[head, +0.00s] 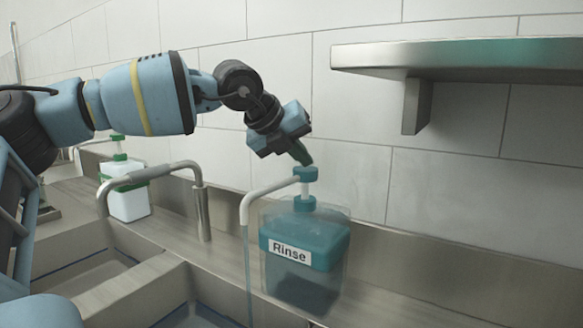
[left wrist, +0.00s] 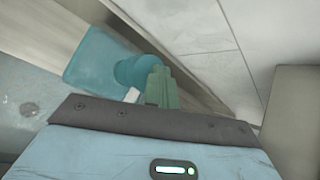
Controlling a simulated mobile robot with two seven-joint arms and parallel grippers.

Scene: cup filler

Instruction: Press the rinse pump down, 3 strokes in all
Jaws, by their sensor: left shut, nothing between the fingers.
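The rinse bottle (head: 325,245) is a clear, boxy container with a teal band and a label reading "Rinse". It stands on the steel ledge behind the sinks. Its teal pump head (head: 305,174) sits on a white stem that shows above the collar. A pale spout reaches left, and a thin bluish stream (head: 247,270) hangs below its end. My left gripper (head: 304,156) is shut and empty, its green fingertips just above the pump head; I cannot tell whether they touch. The left wrist view shows the fingers (left wrist: 160,88) beside the round teal pump head (left wrist: 130,70). My right gripper is not in view.
A steel faucet (head: 203,212) stands left of the bottle. A white bottle with a green pump (head: 127,195) is behind it. Sink basins (head: 185,312) lie in front. A steel shelf (head: 470,58) juts from the tiled wall at upper right.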

